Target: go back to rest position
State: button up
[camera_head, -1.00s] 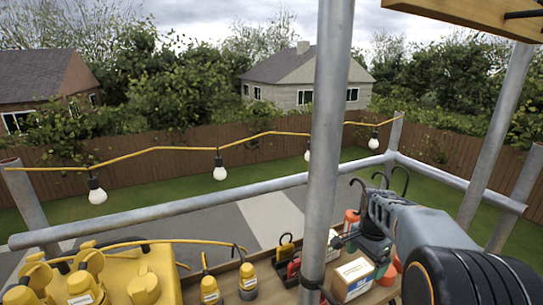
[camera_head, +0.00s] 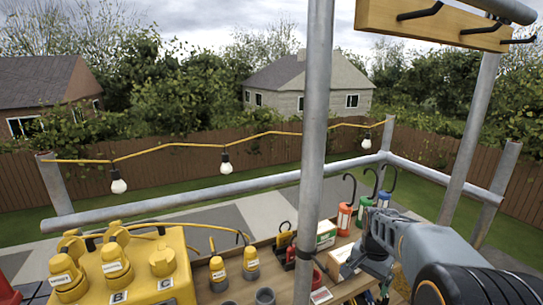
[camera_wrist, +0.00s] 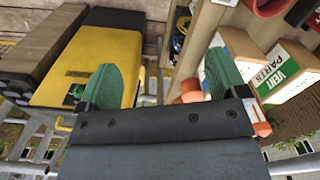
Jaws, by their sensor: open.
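My gripper (camera_wrist: 163,82) shows in the wrist view with its two green fingertips wide apart and nothing between them. In the head view my arm reaches in from the lower right, with its wrist end over the right part of the wooden bench (camera_head: 265,262); the fingers are hard to make out there. In the wrist view a white and green box marked VENT PARTS (camera_wrist: 283,72) lies to the right of the fingers. A yellow and black case (camera_wrist: 95,60) lies to the left.
A metal scaffold pole (camera_head: 313,130) stands upright close to my arm. A wooden board with black hooks (camera_head: 430,22) hangs upper right. Several hooked colored canisters (camera_head: 344,218) stand beyond my wrist. A yellow power box (camera_head: 140,275) is at lower left. Bulbs (camera_head: 226,168) hang along the rail.

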jog(key=s+a+r+n+t+p, duration=0.1)
jog(key=s+a+r+n, duration=0.1)
jog(key=s+a+n, duration=0.2)
jog(key=s+a+r+n+t+p, duration=0.1)
jog(key=s+a+n, duration=0.3)
jog(key=s, duration=0.6)
jog(key=shift+s+a+r+n+t, duration=0.3)
jog(key=shift+r+n+t, duration=0.2)
jog(key=shift+r+t, duration=0.15)
jog(key=shift+a+r+p, duration=0.2)
jog(key=shift+r+p, duration=0.15)
jog(key=shift+r, duration=0.3)
jog(key=shift+c, duration=0.3)
